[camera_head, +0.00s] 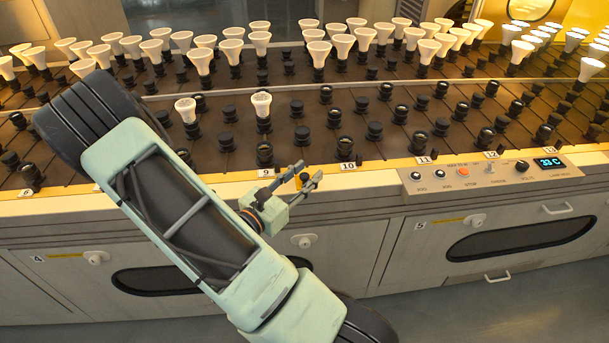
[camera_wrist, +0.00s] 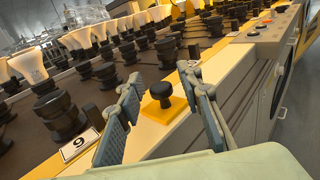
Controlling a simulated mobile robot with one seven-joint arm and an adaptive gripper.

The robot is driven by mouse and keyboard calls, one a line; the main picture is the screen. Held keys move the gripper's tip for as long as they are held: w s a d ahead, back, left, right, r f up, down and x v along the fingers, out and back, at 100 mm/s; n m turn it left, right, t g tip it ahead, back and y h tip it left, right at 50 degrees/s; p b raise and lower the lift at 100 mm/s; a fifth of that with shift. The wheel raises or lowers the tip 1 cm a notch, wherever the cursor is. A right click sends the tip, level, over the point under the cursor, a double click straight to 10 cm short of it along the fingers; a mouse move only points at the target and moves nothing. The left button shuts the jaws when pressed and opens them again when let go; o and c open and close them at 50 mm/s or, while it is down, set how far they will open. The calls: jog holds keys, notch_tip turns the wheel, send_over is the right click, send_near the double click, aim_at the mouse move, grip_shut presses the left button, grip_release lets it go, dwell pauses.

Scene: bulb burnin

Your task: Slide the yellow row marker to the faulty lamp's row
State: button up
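The yellow row marker (camera_head: 301,181) is a small yellow block with a black knob, on the front ledge between the labels 9 (camera_head: 266,173) and 10 (camera_head: 347,166). In the wrist view the marker (camera_wrist: 163,107) stands upright between the two fingers of my gripper (camera_wrist: 160,88). My gripper (camera_head: 309,176) is open, with visible space on both sides of the knob; I see no clear contact. Two white lamps stand alone near the front: one (camera_head: 186,109) left of row 9 and one (camera_head: 262,104) behind label 9, which looks mottled.
Many white lamps (camera_head: 203,60) fill the back of the rack; several front sockets (camera_head: 334,117) are empty. A control panel (camera_head: 483,176) with buttons and a "33 C" display sits on the ledge at right.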

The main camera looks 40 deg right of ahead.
grip_shut()
dwell(0.3)
